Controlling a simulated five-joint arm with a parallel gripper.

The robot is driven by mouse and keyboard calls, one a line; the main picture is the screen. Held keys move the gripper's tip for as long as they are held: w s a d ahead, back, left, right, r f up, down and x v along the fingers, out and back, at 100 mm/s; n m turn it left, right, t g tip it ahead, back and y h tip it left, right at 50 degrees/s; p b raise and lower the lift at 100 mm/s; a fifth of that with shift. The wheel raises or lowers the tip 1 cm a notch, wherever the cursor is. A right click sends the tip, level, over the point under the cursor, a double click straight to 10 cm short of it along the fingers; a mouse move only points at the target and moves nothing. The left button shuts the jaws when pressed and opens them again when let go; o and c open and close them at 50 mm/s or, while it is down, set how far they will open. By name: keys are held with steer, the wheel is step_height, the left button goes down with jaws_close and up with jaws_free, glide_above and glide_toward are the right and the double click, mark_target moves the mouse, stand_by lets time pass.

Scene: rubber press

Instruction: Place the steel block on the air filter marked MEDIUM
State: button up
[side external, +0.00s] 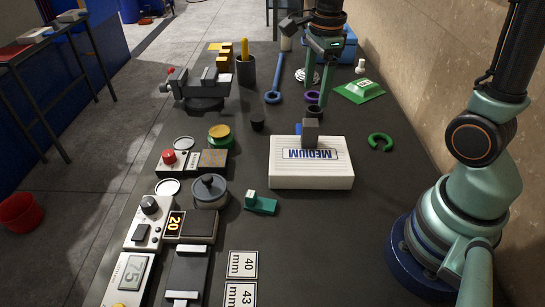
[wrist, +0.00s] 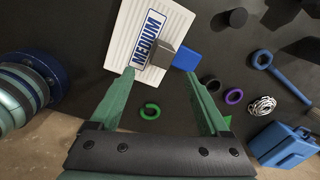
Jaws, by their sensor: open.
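The white pleated air filter (side external: 310,178) lies on the dark bench, with a blue-framed MEDIUM label; it also shows in the wrist view (wrist: 122,40). The grey steel block (side external: 311,134) stands upright at the filter's far edge and partly overlaps the label in the picture. My gripper (side external: 314,93) is open and empty, above and behind the block. In the wrist view the fingertips of my gripper (wrist: 160,76) are spread, with the block just beyond them.
A blue block (wrist: 187,57) is close beside the steel block. A green ring (side external: 380,142), a purple ring (side external: 312,97) and a black cylinder (side external: 257,121) lie nearby. A vise (side external: 203,92) and a pot (side external: 209,190) stand left. Bench right of the filter is mostly clear.

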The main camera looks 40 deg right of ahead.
steer(key=s+a+r+n+t, duration=0.2)
steer(key=s+n, duration=0.1)
steer(key=n, duration=0.8)
steer(key=s+a+r+n+t, duration=0.2)
steer(key=s+r+n, duration=0.1)
steer(key=n, duration=0.9)
steer(key=shift+s+a+r+t, duration=0.2)
steer(key=shift+s+t, duration=0.2)
steer(key=shift+s, duration=0.1)
